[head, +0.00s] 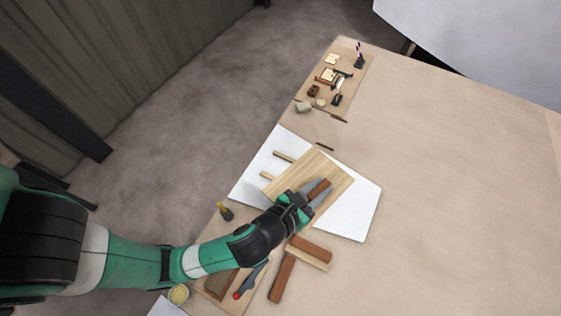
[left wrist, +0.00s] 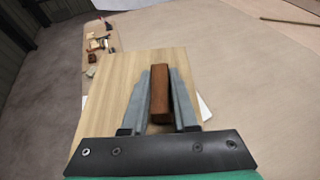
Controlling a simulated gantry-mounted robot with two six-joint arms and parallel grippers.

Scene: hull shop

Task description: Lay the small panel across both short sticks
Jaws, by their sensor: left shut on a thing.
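The small panel (head: 300,172) is a light wood board over a white sheet; it also fills the middle of the left wrist view (left wrist: 165,65). Two short sticks, one upper (head: 283,156) and one lower (head: 266,175), stick out past the panel's left edge; their other ends are hidden. My left gripper (head: 318,193) is over the panel's lower right part, shut on a red-brown block (left wrist: 160,92) that looks like the panel's grip. I cannot tell whether the panel touches the sticks. My right gripper is not in view.
The white sheet (head: 358,208) lies near the table's left edge. A brown T-shaped wooden piece (head: 283,276) lies below it. A board of small tools (head: 356,94) is at the back. The table's right side (head: 450,180) is clear.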

